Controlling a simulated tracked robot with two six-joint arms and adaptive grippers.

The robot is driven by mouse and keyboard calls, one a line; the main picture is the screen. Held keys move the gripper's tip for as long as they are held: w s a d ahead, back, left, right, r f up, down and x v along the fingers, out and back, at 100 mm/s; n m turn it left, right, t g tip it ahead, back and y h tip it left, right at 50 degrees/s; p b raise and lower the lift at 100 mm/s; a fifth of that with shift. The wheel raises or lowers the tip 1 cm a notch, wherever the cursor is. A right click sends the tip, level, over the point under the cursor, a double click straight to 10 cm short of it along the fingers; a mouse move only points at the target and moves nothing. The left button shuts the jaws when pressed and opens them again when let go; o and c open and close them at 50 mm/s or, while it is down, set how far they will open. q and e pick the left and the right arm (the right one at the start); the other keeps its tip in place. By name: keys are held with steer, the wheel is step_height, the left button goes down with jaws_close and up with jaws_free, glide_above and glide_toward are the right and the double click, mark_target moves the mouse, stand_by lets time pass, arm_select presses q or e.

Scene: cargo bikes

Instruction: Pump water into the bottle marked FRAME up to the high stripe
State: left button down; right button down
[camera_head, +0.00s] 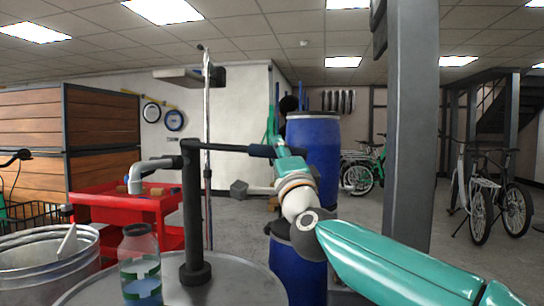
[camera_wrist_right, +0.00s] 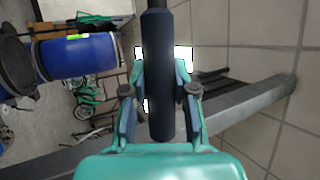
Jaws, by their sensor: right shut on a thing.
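A clear bottle (camera_head: 140,262) stands upright on the round drum top at the lower left, under the pump's pale spout (camera_head: 135,178). It has green markings and blue water low in it; its lettering is too small to read. The dark pump post (camera_head: 193,225) stands right of the bottle. Its lever runs right to a dark grip (camera_head: 262,151), roughly level. My right gripper (camera_head: 279,150) is shut on this pump grip. In the right wrist view the pump grip (camera_wrist_right: 157,75) lies between the fingers (camera_wrist_right: 160,92). My left gripper is out of view.
A metal bucket (camera_head: 45,240) stands left of the bottle, and a red cart (camera_head: 125,205) is behind. Blue barrels (camera_head: 314,145) stand behind my right arm. A grey pillar (camera_head: 408,120) rises to the right. Bikes (camera_head: 485,195) stand at the far right.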

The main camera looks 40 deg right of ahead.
steer(key=shift+w+f, duration=0.15)
steer(key=shift+f, duration=0.3)
steer(key=c, duration=1.4)
jaws_free()
steer(key=o, duration=0.5)
steer(key=shift+r, duration=0.15)
steer(key=shift+s, duration=0.2)
steer(key=v, duration=1.2)
